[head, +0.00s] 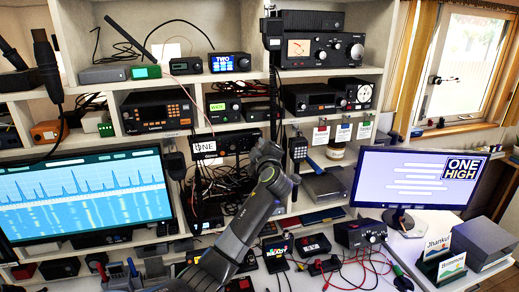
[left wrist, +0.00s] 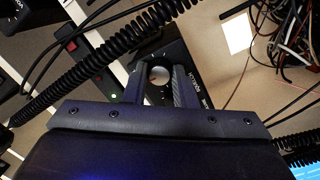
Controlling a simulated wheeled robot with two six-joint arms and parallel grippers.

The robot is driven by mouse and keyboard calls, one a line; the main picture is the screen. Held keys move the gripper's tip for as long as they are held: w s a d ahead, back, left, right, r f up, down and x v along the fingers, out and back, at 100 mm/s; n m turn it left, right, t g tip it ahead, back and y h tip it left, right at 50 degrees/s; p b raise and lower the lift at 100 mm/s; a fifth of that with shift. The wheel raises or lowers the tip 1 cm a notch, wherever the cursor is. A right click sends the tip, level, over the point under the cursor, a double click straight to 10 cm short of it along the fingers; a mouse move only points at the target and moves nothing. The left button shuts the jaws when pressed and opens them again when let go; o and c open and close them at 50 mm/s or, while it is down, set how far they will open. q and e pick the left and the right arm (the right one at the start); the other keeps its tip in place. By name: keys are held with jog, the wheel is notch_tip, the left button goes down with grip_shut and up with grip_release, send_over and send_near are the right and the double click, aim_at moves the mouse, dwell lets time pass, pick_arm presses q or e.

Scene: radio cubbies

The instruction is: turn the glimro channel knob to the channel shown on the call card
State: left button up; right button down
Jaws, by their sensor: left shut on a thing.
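My left arm rises from the bottom of the head view, and its left gripper (head: 262,152) is at the right end of a dark radio (head: 233,141) on the middle shelf. In the left wrist view, the two fingers (left wrist: 159,85) are shut on the sides of a round dark knob (left wrist: 158,72) with a pale face. My right gripper is not visible.
Several other radios, one with a screen reading TWO (head: 222,63), fill the shelves. Coiled cords (left wrist: 90,50) and loose cables (left wrist: 290,30) hang close to the gripper. A left monitor (head: 85,197) and small boxes crowd the desk.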

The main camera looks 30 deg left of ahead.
pick_arm(q)
jog(key=shift+f+m+b, duration=0.1)
jog(key=shift+m+b, duration=0.3)
jog(key=shift+m, duration=1.2)
jog(key=m, duration=0.4)
jog(key=shift+g, duration=0.4)
jog(key=shift+m, duration=0.5)
jog(key=o, duration=1)
jog(key=shift+w, duration=0.1)
